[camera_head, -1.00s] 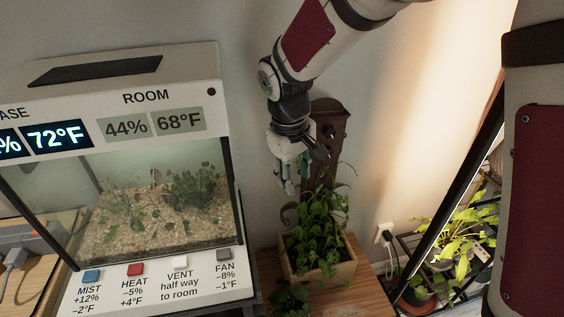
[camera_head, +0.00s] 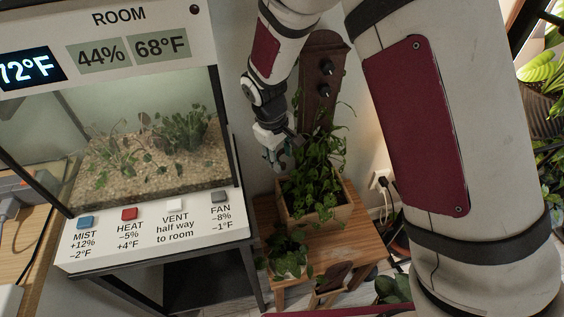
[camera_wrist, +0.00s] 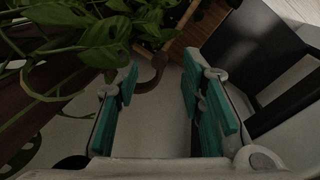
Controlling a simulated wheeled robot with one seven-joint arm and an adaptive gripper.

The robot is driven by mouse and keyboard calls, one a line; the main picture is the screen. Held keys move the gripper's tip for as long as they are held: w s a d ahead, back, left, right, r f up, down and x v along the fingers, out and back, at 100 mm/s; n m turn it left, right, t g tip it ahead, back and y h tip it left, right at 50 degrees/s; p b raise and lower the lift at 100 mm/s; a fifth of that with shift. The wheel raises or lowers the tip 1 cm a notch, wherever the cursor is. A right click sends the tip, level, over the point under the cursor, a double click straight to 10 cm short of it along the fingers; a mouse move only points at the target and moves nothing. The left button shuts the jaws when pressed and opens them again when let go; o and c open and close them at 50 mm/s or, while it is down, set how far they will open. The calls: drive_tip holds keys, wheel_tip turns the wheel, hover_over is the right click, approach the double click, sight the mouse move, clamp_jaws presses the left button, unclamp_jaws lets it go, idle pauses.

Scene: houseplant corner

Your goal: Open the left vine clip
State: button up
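A leafy vine (camera_head: 318,165) grows in a square wooden planter (camera_head: 322,217) against a tall dark wooden board (camera_head: 322,50). My gripper (camera_head: 281,164) is at the left of the vine, above the planter's back left side. In the wrist view my gripper (camera_wrist: 160,70) is open, its two teal-padded fingers well apart with nothing held. A brown curved hook-like piece (camera_wrist: 153,78) shows beyond the fingertips, nearer the left one; it may be the left vine clip, but I cannot tell, nor whether it touches. In the head view no left clip is clear behind gripper and leaves.
A terrarium cabinet (camera_head: 190,232) with labelled buttons stands close at the left. The planter is on a wooden stool (camera_head: 360,245) with a smaller plant (camera_head: 290,258). Vine leaves (camera_wrist: 105,40) crowd the left finger.

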sight(282, 164)
drive_tip(key=shift+w+d+f, duration=0.1)
drive_tip(key=shift+f, duration=0.65)
drive_tip(key=shift+w+d+f, duration=0.1)
drive_tip(key=shift+f, duration=0.65)
clamp_jaws()
